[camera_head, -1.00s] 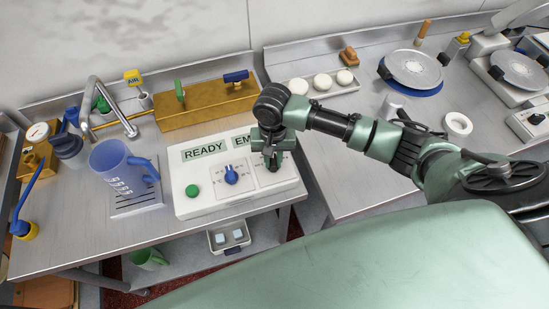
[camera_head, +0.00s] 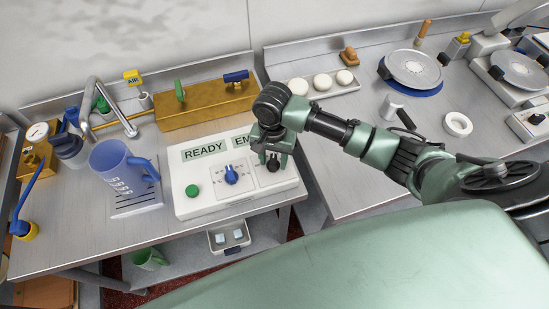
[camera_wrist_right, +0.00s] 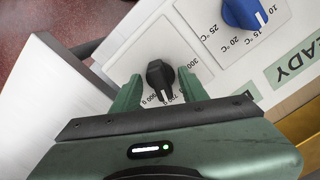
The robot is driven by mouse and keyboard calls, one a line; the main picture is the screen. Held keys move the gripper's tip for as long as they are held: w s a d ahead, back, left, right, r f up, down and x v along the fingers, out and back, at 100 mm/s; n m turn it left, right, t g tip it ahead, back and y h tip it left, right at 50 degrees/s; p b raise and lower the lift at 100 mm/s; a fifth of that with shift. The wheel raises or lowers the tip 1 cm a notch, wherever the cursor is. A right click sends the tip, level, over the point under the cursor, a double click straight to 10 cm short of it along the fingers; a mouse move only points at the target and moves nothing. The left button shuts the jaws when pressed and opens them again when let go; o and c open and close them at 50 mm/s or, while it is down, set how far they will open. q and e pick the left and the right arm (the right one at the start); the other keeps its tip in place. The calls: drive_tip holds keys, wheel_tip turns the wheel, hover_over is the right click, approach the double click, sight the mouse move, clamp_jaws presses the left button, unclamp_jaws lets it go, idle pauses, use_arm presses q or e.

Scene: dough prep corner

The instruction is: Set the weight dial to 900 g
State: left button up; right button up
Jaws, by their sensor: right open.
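The weight dial is a black knob (camera_wrist_right: 160,76) with a white pointer line, on a white panel of the control box (camera_head: 205,205). In the right wrist view its pointer faces the bottom of the picture, towards the gram marks near 700 and 900 g; the exact mark is hard to tell. My right gripper (camera_wrist_right: 160,88) is open, one finger on each side of the knob, with visible gaps. In the head view the right gripper (camera_head: 273,160) points down over the box's right part. My left gripper is not in view.
A blue temperature knob (camera_head: 231,174) and a green button (camera_head: 192,191) sit left of the gripper on the same box. A brass block (camera_head: 208,106) with green and blue levers stands behind. A blue jug (camera_head: 110,165) stands on the left.

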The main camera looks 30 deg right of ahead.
sight(273, 160)
drive_tip(key=shift+r, duration=2.85)
drive_tip(key=shift+c, duration=0.4)
